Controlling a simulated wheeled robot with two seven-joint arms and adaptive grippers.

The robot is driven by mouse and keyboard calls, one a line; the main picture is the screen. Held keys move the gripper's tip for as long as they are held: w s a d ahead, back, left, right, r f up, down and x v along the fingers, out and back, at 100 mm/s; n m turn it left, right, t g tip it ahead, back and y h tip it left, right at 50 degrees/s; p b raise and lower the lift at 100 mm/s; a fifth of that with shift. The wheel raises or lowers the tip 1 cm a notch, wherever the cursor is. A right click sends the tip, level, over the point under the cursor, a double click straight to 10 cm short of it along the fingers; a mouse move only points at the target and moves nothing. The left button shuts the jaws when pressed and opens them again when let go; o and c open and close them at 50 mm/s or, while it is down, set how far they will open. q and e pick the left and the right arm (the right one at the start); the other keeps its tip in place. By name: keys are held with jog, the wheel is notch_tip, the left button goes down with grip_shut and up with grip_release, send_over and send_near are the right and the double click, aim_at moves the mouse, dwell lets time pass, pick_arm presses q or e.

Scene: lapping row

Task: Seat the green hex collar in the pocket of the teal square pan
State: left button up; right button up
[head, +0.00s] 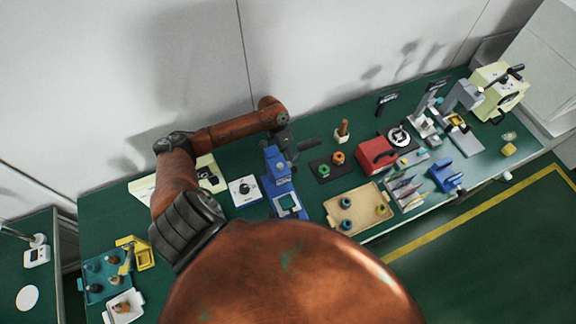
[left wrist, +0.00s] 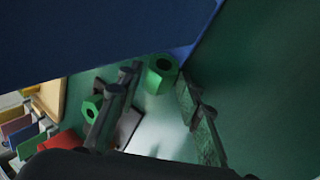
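My left gripper (head: 300,146) is behind the blue press and left of the wooden-handled tool. In the left wrist view its two fingers (left wrist: 158,80) stand on either side of a green hex collar (left wrist: 161,75), which sits between the tips with its hole showing. The fingers look shut on it; the contact on the left side is hard to make out. The head view does not show this collar clearly. My right gripper is not in view.
The blue press (head: 279,170) stands close to my left gripper and fills the top of the wrist view. A black mat (head: 320,163) carries a green collar (head: 323,171) and an orange collar (head: 338,158). A tan tray (head: 364,222) and red box (head: 377,154) are to the right.

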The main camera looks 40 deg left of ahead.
pick_arm(q)
jog(key=shift+c, duration=0.6)
grip_shut()
jog(key=shift+r, duration=0.15)
